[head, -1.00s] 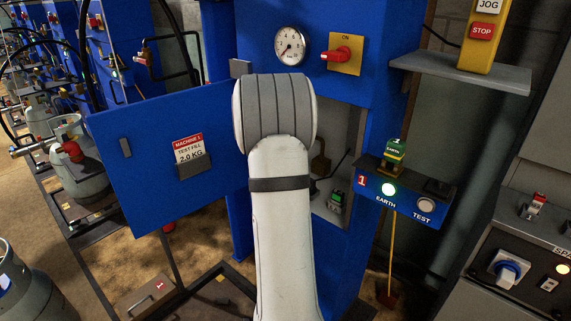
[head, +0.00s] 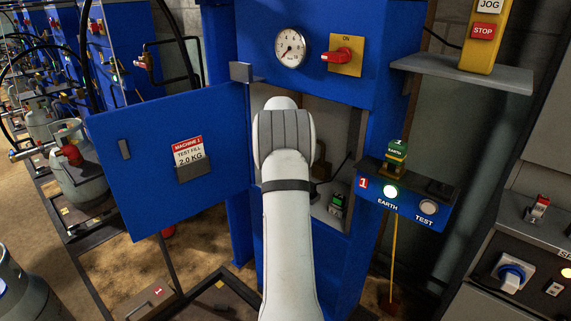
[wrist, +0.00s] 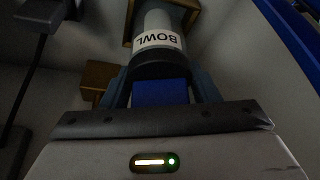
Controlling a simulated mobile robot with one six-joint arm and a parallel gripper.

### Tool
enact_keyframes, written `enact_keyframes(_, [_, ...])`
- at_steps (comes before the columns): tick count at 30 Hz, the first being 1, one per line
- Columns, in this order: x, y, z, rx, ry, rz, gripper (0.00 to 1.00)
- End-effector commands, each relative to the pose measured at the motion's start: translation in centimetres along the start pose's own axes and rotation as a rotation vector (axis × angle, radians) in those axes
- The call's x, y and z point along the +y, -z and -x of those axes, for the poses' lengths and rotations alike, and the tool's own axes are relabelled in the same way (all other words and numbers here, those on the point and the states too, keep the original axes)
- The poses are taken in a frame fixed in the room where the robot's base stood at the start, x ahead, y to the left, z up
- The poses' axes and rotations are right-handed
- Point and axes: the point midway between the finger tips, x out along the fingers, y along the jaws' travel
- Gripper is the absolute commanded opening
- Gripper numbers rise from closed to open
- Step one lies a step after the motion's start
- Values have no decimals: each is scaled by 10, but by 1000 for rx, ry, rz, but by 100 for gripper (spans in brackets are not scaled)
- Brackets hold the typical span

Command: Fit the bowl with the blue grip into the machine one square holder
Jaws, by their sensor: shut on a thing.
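The bowl (wrist: 158,41), a pale cylinder with a BOWL label and a dark collar, is in the wrist view. Its blue grip (wrist: 160,93) is between the fingers of my gripper (wrist: 161,88), which is shut on it. The bowl's far end meets a square brass-coloured holder (wrist: 194,17) at the top of the wrist view. I cannot tell how deep the end sits in it. In the head view my arm reaches into the open machine one cabinet (head: 352,130) and hides the gripper, bowl and holder.
A second brass-coloured block (wrist: 97,76) is left of the bowl in the wrist view. The blue cabinet door (head: 125,185) stands open to the left. A small meter-like device (head: 337,204) is inside at the lower right. The EARTH and TEST panel (head: 408,200) juts out to the right.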

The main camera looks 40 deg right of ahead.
Motion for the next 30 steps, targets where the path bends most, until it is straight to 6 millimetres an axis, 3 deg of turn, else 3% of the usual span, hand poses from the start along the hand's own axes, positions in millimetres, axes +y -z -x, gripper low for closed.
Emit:
enact_keyframes(8, [0,-1,-2,1,0,0,21])
enact_keyframes(9, [0,0,-1,0,0,0,58])
enact_keyframes(16, [1,0,-1,0,0,-1,77])
enact_keyframes(25, [1,2,3,1,0,-1,77])
enact_keyframes(30, [0,2,27,2,0,-1,77])
